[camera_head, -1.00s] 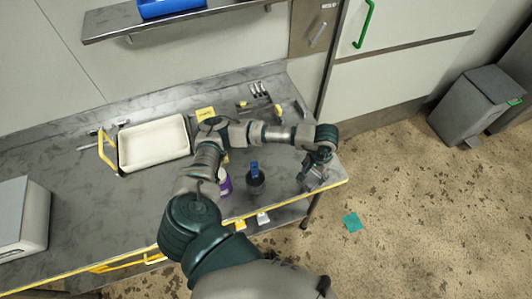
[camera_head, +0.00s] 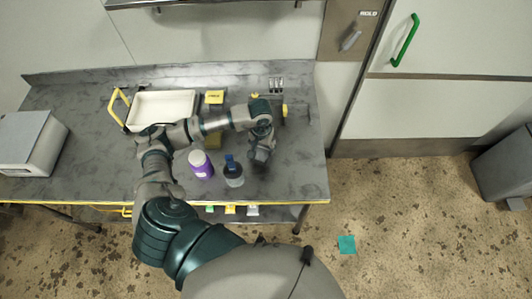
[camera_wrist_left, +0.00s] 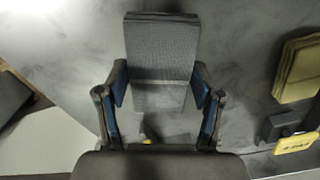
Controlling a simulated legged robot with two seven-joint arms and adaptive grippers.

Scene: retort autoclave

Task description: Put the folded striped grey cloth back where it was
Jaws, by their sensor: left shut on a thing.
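The folded striped grey cloth (camera_wrist_left: 162,48) is a stacked rectangle between the two fingers of my left gripper (camera_wrist_left: 160,82) in the left wrist view. The fingers press on its sides, and its far end sticks out beyond the tips. In the head view my left gripper (camera_head: 263,153) is over the right part of the grey worktop (camera_head: 290,180), right of the dark bottle. The cloth is hard to make out there, and I cannot tell whether it touches the top. My right gripper is not in view.
A dark bottle with a blue cap (camera_head: 233,174) and a purple jar (camera_head: 201,165) stand left of the gripper. A cream tray (camera_head: 162,108) is farther left. Yellow folded cloths (camera_wrist_left: 298,70) lie to the right in the wrist view. A teal piece (camera_head: 347,244) lies on the floor.

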